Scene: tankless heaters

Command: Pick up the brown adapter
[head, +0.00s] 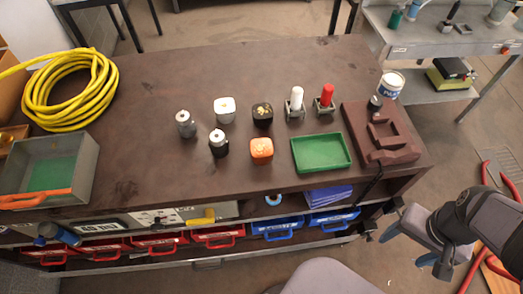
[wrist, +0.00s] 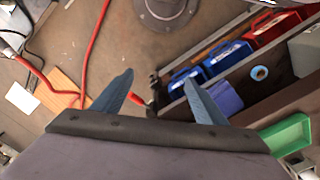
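A dark brown-black block with a tan mark on top (head: 262,115) stands upright on the brown table (head: 165,75); it is the closest match to the brown adapter, though its colour is hard to tell. A white block (head: 225,109) is to its left, and an orange block (head: 261,149) is in front of it. My gripper (head: 408,248) is off the table's front right corner, far from the blocks. In the wrist view my gripper (wrist: 158,95) has its two blue fingers wide apart with nothing between them. The dark block is not visible there.
A grey cylinder (head: 185,124), a dark silver-topped cylinder (head: 218,144), white (head: 296,98) and red (head: 326,95) bottles in holders, a green tray (head: 336,163) and a maroon fixture (head: 371,149) surround the blocks. A yellow hose coil (head: 70,92) lies left. The table's centre left is clear.

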